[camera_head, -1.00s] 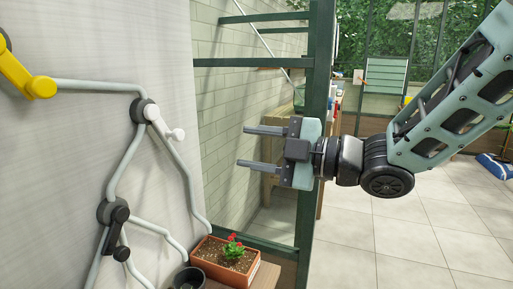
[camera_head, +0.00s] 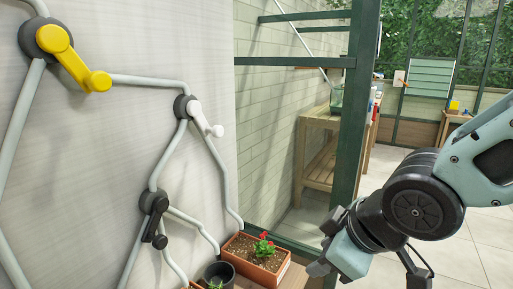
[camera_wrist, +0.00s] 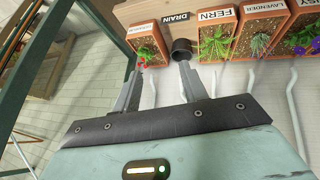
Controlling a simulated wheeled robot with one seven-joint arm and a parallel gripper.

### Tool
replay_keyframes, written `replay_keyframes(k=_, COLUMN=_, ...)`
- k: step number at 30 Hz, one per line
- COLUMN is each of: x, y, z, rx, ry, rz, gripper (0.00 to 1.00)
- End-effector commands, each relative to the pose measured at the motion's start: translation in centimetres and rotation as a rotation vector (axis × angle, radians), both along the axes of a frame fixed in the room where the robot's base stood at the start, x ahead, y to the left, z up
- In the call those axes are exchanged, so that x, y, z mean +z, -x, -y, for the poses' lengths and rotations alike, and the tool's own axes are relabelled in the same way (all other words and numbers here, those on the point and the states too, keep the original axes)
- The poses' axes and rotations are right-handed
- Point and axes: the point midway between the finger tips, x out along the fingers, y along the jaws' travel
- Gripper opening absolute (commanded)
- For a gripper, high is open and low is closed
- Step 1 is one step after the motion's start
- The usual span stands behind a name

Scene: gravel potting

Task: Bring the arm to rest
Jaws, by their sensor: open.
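My gripper (camera_head: 322,268) hangs low at the right of centre in the head view, beside the green post, with its fingers partly hidden. In the wrist view my gripper (camera_wrist: 160,76) has its two fingers spread apart with nothing between them. Beyond the fingertips in that view are a planter with a red flower (camera_wrist: 145,46) and a dark round pot (camera_wrist: 181,54). The same planter (camera_head: 256,262) and the dark pot (camera_head: 217,272) show at the bottom of the head view, left of my gripper and apart from it.
A wall panel at left carries grey pipes and a yellow lever (camera_head: 75,58), a white lever (camera_head: 205,120) and a black lever (camera_head: 154,215). A green post (camera_head: 357,120) stands near my arm. Labelled planters (camera_wrist: 212,44) line a wooden shelf. Tiled floor lies open behind.

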Motion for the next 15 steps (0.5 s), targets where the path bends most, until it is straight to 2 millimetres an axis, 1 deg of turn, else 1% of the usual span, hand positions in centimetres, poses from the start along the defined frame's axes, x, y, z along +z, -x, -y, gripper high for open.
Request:
replay_keyframes(k=1, x=-0.7, y=1.9, z=0.4, rx=-0.045, ry=0.024, rz=-0.082, gripper=0.43)
replay_keyframes(k=4, x=-1.8, y=5.6, z=1.2, rx=-0.132, ry=0.070, rz=-0.236, gripper=0.43)
replay_keyframes(k=7, x=-2.4, y=9.1, z=1.9, rx=-0.206, ry=0.115, rz=-0.372, gripper=0.43)
replay_keyframes(k=11, x=-2.7, y=13.6, z=2.7, rx=-0.287, ry=0.179, rz=-0.536, gripper=0.43)
replay_keyframes(k=12, x=-1.1, y=13.6, z=2.8, rx=-0.293, ry=0.179, rz=-0.541, gripper=0.43)
replay_keyframes(k=15, x=1.0, y=13.4, z=2.8, rx=-0.290, ry=0.177, rz=-0.536, gripper=0.43)
